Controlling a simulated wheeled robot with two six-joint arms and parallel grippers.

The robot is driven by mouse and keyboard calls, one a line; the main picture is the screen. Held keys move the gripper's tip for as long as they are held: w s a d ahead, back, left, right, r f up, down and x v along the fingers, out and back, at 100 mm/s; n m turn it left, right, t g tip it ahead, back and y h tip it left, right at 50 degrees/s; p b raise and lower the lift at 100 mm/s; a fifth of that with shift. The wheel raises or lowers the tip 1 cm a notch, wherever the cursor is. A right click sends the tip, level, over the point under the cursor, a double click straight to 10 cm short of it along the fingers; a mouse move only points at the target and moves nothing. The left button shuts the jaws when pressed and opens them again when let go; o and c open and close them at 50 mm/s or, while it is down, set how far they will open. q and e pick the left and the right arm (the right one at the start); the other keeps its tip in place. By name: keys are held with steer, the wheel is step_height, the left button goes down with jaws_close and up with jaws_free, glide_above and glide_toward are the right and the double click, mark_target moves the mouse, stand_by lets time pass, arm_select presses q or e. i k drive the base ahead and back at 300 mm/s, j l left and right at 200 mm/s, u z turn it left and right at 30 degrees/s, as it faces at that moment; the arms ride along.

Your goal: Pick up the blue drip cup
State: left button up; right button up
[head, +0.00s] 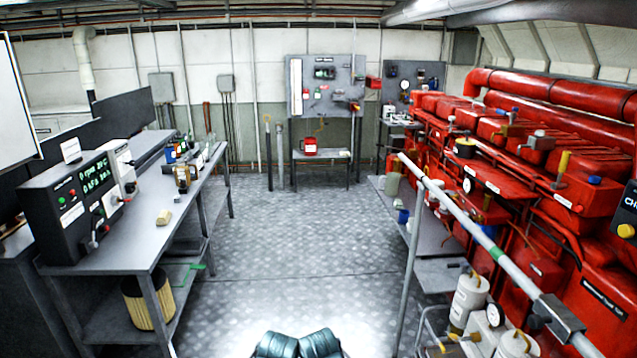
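A small blue cup-like object (403,216) sits on the low grey shelf beside the red engine, right of the aisle. It looks like the drip cup, but it is small and its details cannot be made out. Another blue item (171,153) stands among small objects at the far end of the left workbench; its shape is unclear. Two teal rounded parts at the bottom centre appear to be mine. No gripper fingers show, and nothing is seen held.
The metal floor (290,230) down the middle is clear. The left workbench (150,232) carries a black control box (75,205). A grey handrail (470,232) runs along the red engine (540,190). A small table (322,156) with a red can (310,146) stands at the back.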

mark_target(404, 215)
steer(key=i+z, duration=0.25)
steer(key=i, duration=0.2)
steer(key=i+j+z, duration=0.25)
steer(key=i, duration=0.2)
steer(key=i+j+z, duration=0.25)
steer(key=i, duration=0.2)
steer(key=i+j+z, duration=0.25)
steer(key=i, duration=0.15)
steer(key=z, duration=0.25)
steer(key=i+j+z, duration=0.15)
steer(key=j+z, duration=0.2)
steer(key=i+j+z, duration=0.1)
steer(key=j+z, duration=0.15)
steer(key=z, duration=0.15)
steer(key=i+j+z, duration=0.1)
steer(key=j, duration=0.65)
steer(key=i+j+z, duration=0.1)
steer(key=j, duration=0.7)
steer(key=i+j+z, duration=0.1)
steer(key=j, duration=0.65)
